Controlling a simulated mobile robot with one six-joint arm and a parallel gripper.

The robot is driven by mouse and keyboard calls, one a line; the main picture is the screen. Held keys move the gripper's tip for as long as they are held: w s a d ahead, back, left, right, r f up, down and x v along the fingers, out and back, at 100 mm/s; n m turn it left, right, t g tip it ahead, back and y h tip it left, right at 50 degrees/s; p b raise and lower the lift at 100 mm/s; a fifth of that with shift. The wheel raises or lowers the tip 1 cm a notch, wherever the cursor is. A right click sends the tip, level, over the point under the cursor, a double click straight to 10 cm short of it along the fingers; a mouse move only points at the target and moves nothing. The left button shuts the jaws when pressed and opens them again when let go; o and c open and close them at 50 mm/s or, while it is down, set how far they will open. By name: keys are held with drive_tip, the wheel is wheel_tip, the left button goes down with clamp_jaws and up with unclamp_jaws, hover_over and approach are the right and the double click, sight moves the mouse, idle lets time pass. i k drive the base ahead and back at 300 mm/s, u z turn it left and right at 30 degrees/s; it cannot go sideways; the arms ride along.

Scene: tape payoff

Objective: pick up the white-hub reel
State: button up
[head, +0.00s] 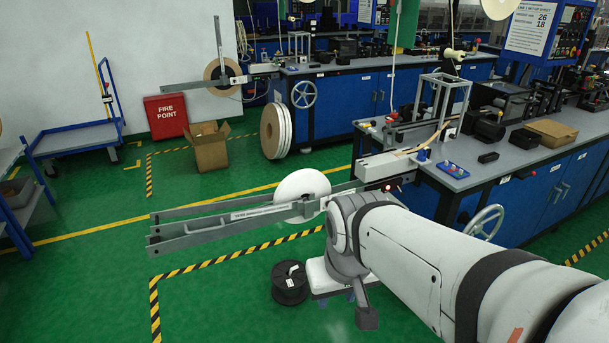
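A black reel (290,284) lies flat on the green floor at lower centre, with a small whitish patch at its middle that may be a white hub. My gripper (367,318) seems to be the dark grey end pointing down, to the right of this reel and apart from it in the picture. Its fingers cannot be made out, so I cannot tell whether it is open or shut. A white disc-shaped reel (303,192) stands upright on the long grey payoff arm (215,228); its hub is not clear.
A pale object (322,277) sits behind my wrist, partly hidden. Blue benches (480,205) with a handwheel (484,222) stand right. Further back are a cardboard box (207,148), large brown-cored reels (271,131) and a red fire-point box (166,115). Floor at lower left is clear.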

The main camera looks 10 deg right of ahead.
sight(302, 183)
drive_tip(key=i, duration=1.15)
drive_tip(key=z, duration=0.75)
